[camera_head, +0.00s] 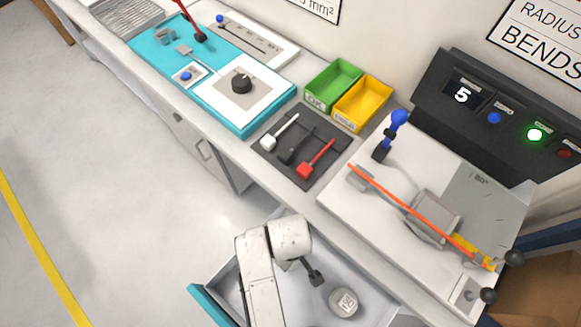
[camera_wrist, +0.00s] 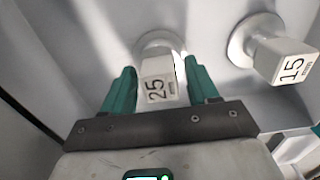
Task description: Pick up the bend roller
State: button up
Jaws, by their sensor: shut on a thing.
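A pale bend roller marked 25 (camera_wrist: 157,88), with a square block on a round disc, stands between the two teal fingers of my gripper (camera_wrist: 158,70) in the wrist view. The fingers are shut on its block, one on each side. A second roller marked 15 (camera_wrist: 283,62) is to the right, apart from the gripper. In the head view my arm reaches over an open drawer, and one round pale roller (camera_head: 343,302) shows on the drawer floor. The held roller cannot be made out there. Whether it is clear of the floor I cannot tell.
The open drawer (camera_head: 205,303) has a teal front edge. Above it, the bench holds a bending plate with an orange cable (camera_head: 405,208), a dark tool mat (camera_head: 273,163), and green (camera_head: 331,84) and yellow (camera_head: 362,102) bins. The floor at left is clear.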

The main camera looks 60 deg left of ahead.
jog(key=shift+r, duration=0.1)
jog(key=shift+r, duration=0.45)
notch_tip(320, 180, up, 2)
jog(key=shift+r, duration=0.2)
jog(key=s+d+r+p, duration=0.1)
jog(key=s+d+r, duration=0.3)
jog(key=s+r, duration=0.5)
jog(key=s, duration=0.4)
jog(key=shift+s+d+r, duration=0.15)
jog(key=shift+d+r, duration=0.05)
jog(key=shift+r, duration=0.2)
jog(key=shift+f, duration=0.15)
